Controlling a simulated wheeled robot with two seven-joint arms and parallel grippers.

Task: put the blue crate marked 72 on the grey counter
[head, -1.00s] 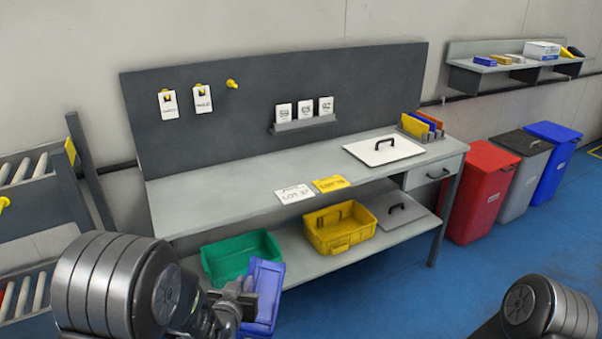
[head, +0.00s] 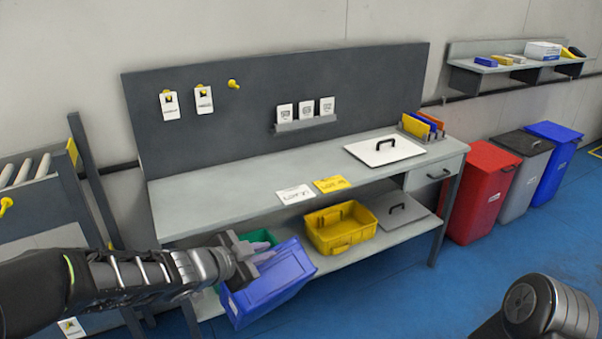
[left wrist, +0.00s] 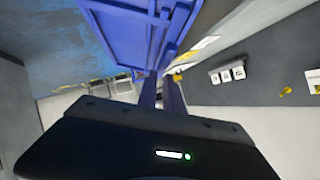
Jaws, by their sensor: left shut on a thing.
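My left gripper (head: 258,262) is shut on the blue crate (head: 270,289), gripping it near its upper left rim. The crate hangs tilted in front of the bench's lower shelf, below the level of the worktop. No number can be read on it. In the left wrist view the crate (left wrist: 125,35) fills the upper middle beyond the fingers (left wrist: 160,95). The grey counter (head: 235,188) is the bench top behind and above the crate. My right arm shows at the lower right of the head view, but its gripper is out of frame.
On the counter lie a white card (head: 294,194), a yellow card (head: 331,184) and a white lid (head: 384,149). Its left part is bare. A green crate (head: 258,237), partly hidden, and a yellow crate (head: 341,240) stand on the lower shelf (head: 350,256). A red bin (head: 482,190) stands right.

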